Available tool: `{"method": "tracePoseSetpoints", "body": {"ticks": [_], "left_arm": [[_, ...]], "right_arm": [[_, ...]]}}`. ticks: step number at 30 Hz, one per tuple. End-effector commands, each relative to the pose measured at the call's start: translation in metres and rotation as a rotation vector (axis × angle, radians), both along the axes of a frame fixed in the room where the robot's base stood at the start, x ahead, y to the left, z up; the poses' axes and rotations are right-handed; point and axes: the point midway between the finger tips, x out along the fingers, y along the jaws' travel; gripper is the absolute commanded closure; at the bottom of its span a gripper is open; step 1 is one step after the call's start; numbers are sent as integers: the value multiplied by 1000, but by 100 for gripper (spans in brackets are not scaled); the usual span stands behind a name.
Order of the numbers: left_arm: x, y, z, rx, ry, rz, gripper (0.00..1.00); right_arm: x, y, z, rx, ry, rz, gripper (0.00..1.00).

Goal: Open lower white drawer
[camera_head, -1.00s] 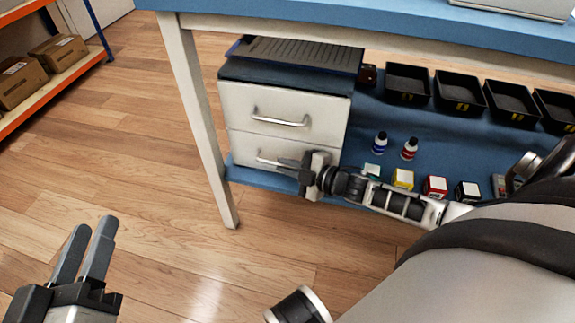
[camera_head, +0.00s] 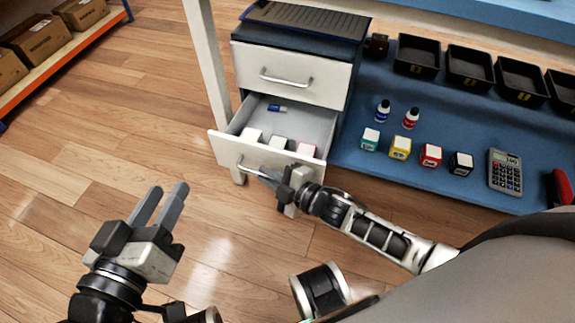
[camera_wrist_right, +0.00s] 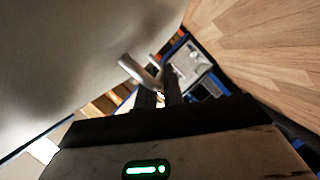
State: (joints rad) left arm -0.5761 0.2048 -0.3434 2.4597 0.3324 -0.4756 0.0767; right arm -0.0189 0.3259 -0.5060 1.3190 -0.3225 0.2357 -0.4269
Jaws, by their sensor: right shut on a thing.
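The lower white drawer (camera_head: 222,150) of the small cabinet stands pulled out toward me in the head view. Inside it lie several small white boxes and a blue item (camera_head: 277,108). My right gripper (camera_head: 265,178) is at the drawer front, shut on the silver handle (camera_head: 238,176). In the right wrist view the handle (camera_wrist_right: 138,72) passes at the fingertips (camera_wrist_right: 158,88) beside the pale drawer front. The upper white drawer (camera_head: 290,78) is closed. My left gripper (camera_head: 165,205) is open and empty, over the floor at the lower left.
The cabinet stands on a blue lower shelf (camera_head: 450,110) under the table. Several black bins (camera_head: 417,55), two small bottles (camera_head: 411,118), small coloured boxes (camera_head: 400,147) and a calculator (camera_head: 504,171) are to its right. The wooden floor in front is free.

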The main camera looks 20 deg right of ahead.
Motion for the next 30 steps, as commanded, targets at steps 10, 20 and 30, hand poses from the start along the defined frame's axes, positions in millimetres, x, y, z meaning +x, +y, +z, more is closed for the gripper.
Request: {"method": "tracePoseSetpoints", "body": {"ticks": [10, 20, 30], "left_arm": [[-1, 1, -2, 29, 3, -2, 64], [0, 1, -1, 31, -4, -3, 64], [1, 1, -1, 30, -3, -3, 64]], "right_arm": [[-8, 16, 0, -2, -1, -1, 100], [-8, 16, 0, -2, -1, -2, 100], [-8, 17, 0, -1, -2, -2, 69]]}}
